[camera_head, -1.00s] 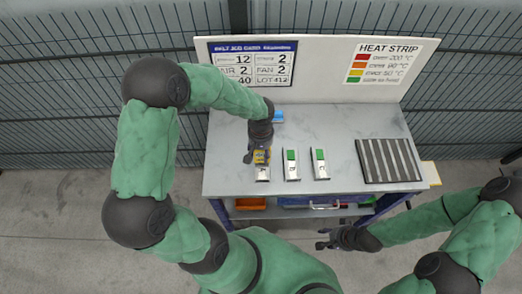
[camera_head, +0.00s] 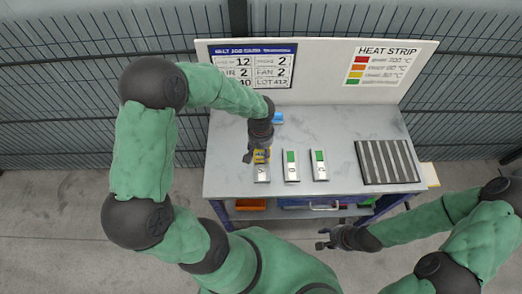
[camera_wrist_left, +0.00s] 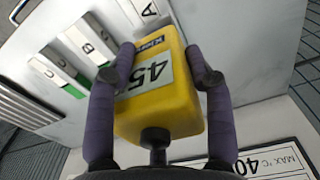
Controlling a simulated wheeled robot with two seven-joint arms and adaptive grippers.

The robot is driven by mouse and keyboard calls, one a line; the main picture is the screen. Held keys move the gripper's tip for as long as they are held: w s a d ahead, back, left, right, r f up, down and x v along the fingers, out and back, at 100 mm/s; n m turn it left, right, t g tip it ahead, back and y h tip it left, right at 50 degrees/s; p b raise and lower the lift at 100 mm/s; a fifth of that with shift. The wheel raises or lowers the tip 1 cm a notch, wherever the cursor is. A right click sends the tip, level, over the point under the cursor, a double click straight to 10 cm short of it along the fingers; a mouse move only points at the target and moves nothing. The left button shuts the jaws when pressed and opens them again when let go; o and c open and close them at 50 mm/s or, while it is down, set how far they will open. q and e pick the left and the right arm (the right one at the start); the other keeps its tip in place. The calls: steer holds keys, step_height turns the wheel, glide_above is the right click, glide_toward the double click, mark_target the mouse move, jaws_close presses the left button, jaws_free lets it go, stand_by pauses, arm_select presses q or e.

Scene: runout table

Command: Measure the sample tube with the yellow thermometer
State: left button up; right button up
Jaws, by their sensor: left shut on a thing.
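My left gripper (camera_head: 258,156) is shut on the yellow thermometer (camera_wrist_left: 160,95), its fingers on either side of the body. In the left wrist view its pale display reads 45, upside down. In the head view the thermometer (camera_head: 261,156) is over the far end of the leftmost white piece (camera_head: 262,174), marked A in the wrist view (camera_wrist_left: 150,10). I cannot tell whether they touch. Pieces B (camera_head: 291,172) and C (camera_head: 320,171) stand to its right, each with a green part. No sample tube is clearly identifiable. My right gripper (camera_head: 323,239) is open and empty before the table.
A dark striped rack (camera_head: 388,161) lies on the right of the grey table (camera_head: 340,125). A blue item (camera_head: 278,118) lies near the back. A job card (camera_head: 253,66) and a heat strip legend (camera_head: 381,66) are on the back board. An orange bin (camera_head: 250,204) is below.

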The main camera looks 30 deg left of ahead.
arm_select(q)
steer(key=shift+r+p, duration=1.45)
steer(key=shift+r, duration=1.15)
